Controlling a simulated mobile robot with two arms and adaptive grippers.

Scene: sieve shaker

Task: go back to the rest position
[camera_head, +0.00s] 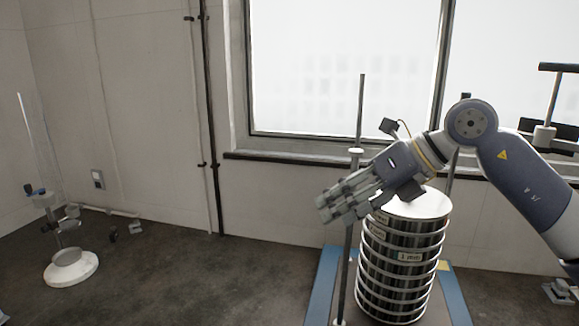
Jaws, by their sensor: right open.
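My right gripper (345,204) reaches in from the right, its fingers pointing left and a little down. It is open, with nothing seen between its fingers. It is in front of the upper left of the sieve stack (400,262) in the picture; I cannot tell whether it touches. The stack of several metal sieves has a pale lid (425,203) on top and a "1 mm" label on one ring. It stands between upright rods on the blue-edged shaker base (455,297). My left gripper is not in view.
A glass apparatus on a round white base (71,269) stands at the left. A bar-topped stand (545,132) is at the far right. A shaker rod (347,270) rises beside my gripper. The dark bench (200,275) is mostly clear between the glass apparatus and the shaker.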

